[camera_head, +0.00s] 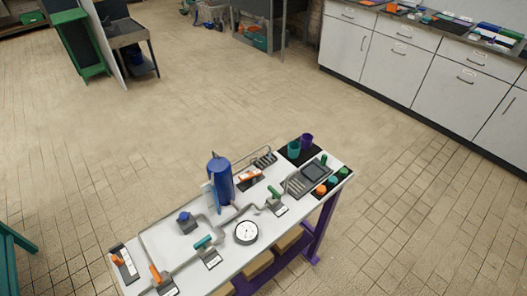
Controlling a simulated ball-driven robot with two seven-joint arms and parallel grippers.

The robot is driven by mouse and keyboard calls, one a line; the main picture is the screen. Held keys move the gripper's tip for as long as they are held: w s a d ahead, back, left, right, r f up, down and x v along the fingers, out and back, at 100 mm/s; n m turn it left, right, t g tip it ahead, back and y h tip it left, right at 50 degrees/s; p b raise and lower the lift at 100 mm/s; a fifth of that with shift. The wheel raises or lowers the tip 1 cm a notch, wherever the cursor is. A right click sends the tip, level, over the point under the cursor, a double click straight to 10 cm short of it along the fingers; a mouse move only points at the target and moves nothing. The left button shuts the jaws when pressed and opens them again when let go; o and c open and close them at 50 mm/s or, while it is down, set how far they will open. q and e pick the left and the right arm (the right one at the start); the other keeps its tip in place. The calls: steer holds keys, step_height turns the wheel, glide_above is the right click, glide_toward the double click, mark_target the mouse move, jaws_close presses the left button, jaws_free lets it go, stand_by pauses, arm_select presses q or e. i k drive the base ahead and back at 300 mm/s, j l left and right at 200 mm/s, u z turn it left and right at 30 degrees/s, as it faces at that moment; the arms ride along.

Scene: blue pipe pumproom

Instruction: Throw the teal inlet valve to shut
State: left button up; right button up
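The teal valve handle (203,242) is a short teal lever on the pipework of a white-topped bench, left of the gauge. It slants up to the right and looks roughly in line with the grey pipe beside it, though it is small in view. A grey plate with a white label (210,258) sits just in front of it. Neither of my grippers is in view, and nothing touches the handle.
The bench (222,270) also carries an orange lever (155,273), a green lever (274,192), a round gauge (246,232), a blue tank (221,182), a keypad box (307,178) and teal and purple cups (307,141). White cabinets (420,70) stand at the back right. Tiled floor around the bench is clear.

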mark_target(203, 243)
steer(key=u, duration=0.75)
